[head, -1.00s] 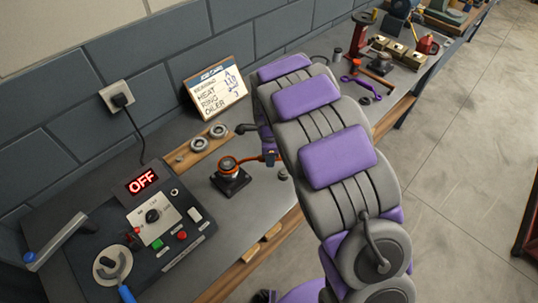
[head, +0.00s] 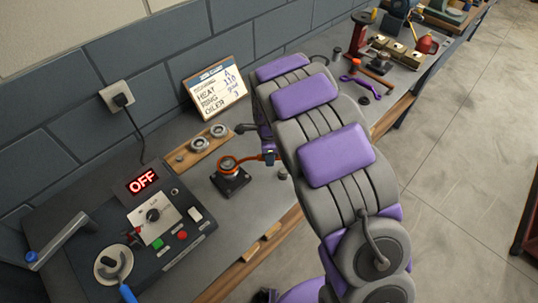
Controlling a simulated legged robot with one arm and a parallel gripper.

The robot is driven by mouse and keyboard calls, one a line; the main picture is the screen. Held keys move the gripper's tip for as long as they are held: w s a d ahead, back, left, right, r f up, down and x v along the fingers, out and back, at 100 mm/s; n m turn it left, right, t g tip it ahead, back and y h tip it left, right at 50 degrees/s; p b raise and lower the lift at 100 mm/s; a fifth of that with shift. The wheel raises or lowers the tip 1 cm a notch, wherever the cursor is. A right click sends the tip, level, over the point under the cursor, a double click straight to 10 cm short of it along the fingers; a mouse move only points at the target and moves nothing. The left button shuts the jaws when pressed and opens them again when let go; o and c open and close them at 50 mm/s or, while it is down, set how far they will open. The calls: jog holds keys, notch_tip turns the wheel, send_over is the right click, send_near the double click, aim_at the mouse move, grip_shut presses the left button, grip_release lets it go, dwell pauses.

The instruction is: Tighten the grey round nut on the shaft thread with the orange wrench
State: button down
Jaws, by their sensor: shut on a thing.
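The orange wrench (head: 248,157) has its ring end around the top of the shaft assembly, which stands upright on a dark square base (head: 231,182). The grey round nut (head: 228,166) shows at the top of the shaft, inside the orange ring; its thread is too small to make out. My gripper (head: 267,157) is at the right end of the wrench handle, shut on it. My arm hides part of the gripper and the bench behind it.
A control box (head: 190,237) with an OFF display (head: 142,181) stands at left. A purple wrench (head: 352,79) and a red stand (head: 360,40) are farther along the bench.

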jog(key=shift+r+p, duration=0.3)
jog(key=shift+r, duration=0.55)
jog(key=shift+r+p, duration=0.95)
jog(key=shift+r, duration=1.1)
jog(key=shift+f, duration=0.1)
